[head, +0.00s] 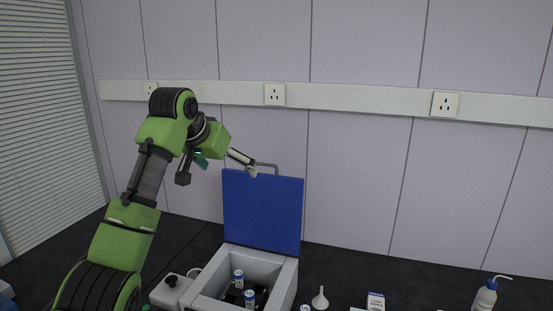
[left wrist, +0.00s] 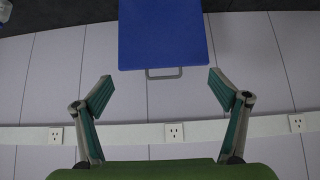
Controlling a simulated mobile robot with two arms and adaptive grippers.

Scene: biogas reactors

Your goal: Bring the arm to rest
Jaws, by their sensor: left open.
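My left arm rises from the lower left in the head view. Its gripper (head: 249,167) is by the top edge of the raised blue lid (head: 262,212) of a grey cooler box. In the left wrist view my left gripper (left wrist: 157,92) has its two fingers wide apart, with nothing between the tips. The blue lid (left wrist: 162,35) and its metal handle show beyond the fingers; the handle seems free of them. My right gripper is in neither view.
The grey box (head: 289,278) stands open with several white-and-blue vials (head: 239,279) inside. A funnel (head: 320,300), a small carton (head: 375,301) and a wash bottle (head: 485,296) stand to the right on the dark bench. Wall sockets (head: 275,95) line the back.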

